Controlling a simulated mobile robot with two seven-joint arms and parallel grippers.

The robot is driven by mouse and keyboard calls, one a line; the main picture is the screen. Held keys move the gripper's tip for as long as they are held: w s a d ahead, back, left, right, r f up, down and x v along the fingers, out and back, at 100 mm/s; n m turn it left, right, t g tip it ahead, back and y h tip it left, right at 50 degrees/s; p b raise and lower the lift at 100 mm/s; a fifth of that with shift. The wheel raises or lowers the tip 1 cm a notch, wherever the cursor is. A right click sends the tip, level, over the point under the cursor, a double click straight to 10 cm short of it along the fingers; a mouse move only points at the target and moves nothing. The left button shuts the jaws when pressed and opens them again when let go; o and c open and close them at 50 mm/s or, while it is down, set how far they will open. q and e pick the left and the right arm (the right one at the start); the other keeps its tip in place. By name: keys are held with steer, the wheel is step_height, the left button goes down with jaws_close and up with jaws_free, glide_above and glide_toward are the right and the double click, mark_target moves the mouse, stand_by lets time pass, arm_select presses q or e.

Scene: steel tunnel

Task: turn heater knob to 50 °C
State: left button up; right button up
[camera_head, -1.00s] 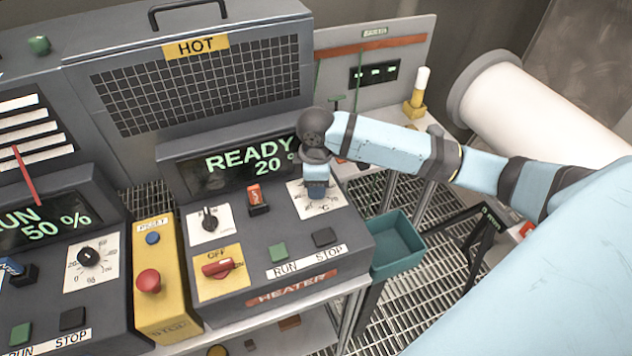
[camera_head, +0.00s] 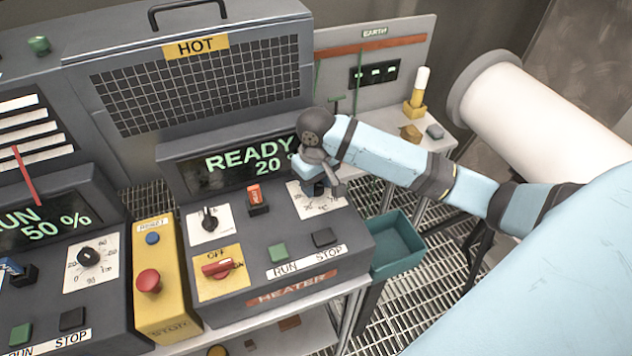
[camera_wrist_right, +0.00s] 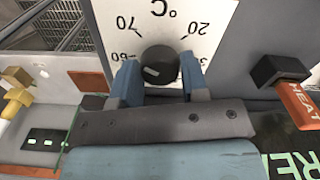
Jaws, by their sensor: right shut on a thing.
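The heater panel (camera_head: 255,235) carries a black temperature knob (camera_wrist_right: 160,62) on a white dial plate (camera_wrist_right: 105,15) marked in °C. In the right wrist view the dial is upside down; 20, 30, 60 and 70 show, and the lower part is hidden behind my gripper. In the head view my right gripper (camera_head: 318,170) partly covers the dial. My left gripper is not in view.
A red-topped switch (camera_head: 254,193), a small black knob (camera_head: 210,220), a red OFF/ON selector (camera_head: 218,267) and RUN (camera_head: 278,252) and STOP (camera_head: 324,237) buttons surround the dial. A teal bin (camera_head: 397,250) stands to the right.

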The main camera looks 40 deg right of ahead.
mark_target(316, 185)
steer(key=m, duration=0.4)
steer(key=shift+m, duration=2)
steer(key=o, duration=0.9)
steer(key=shift+o, duration=0.2)
steer(key=shift+r, duration=0.6)
step_height(316, 185, up, 13)
steer(key=shift+f, duration=0.15)
